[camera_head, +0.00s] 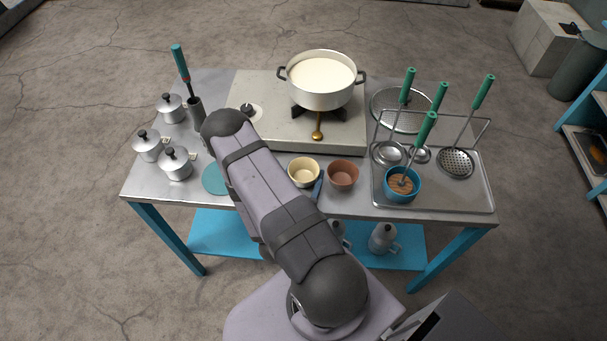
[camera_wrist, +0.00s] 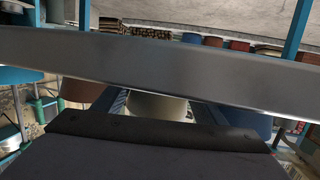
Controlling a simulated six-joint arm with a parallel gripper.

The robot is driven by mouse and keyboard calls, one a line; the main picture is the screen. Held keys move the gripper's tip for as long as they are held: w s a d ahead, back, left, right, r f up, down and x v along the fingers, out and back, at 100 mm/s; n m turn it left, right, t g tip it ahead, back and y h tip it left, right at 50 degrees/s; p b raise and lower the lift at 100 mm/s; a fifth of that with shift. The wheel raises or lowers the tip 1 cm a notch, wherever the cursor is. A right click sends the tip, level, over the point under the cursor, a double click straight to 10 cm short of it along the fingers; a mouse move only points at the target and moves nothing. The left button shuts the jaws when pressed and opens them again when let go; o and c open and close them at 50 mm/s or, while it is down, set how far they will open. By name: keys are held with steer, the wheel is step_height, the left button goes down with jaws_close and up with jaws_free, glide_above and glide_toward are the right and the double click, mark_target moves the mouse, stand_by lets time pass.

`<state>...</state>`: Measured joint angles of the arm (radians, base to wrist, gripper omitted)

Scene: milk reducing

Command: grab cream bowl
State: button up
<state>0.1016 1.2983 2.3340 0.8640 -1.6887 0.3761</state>
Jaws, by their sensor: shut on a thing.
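The cream bowl (camera_head: 304,171) is near the front edge of the metal table, left of the brown bowl (camera_head: 343,175). It looks upright, and I cannot tell whether it touches the tabletop. In the wrist view the cream bowl (camera_wrist: 157,107) sits between the two dark blue fingers of my gripper (camera_wrist: 162,102), which is shut on it. In the head view my arm hides most of the gripper; a small blue part shows between the two bowls. A grey bar hides the upper part of the bowl in the wrist view.
A white pot (camera_head: 320,80) of white liquid stands on the stove block (camera_head: 262,125) behind. Small lidded pots (camera_head: 175,163) stand at left. A tray (camera_head: 455,197) at right holds ladles and a blue cup (camera_head: 403,186). The brown bowl stands close beside the cream bowl.

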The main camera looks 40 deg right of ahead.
mark_target(303, 178)
steer(key=shift+r, duration=0.15)
steer(key=shift+r, duration=1.95)
steer(key=shift+r+p, duration=0.8)
steer(key=shift+r, duration=2.1)
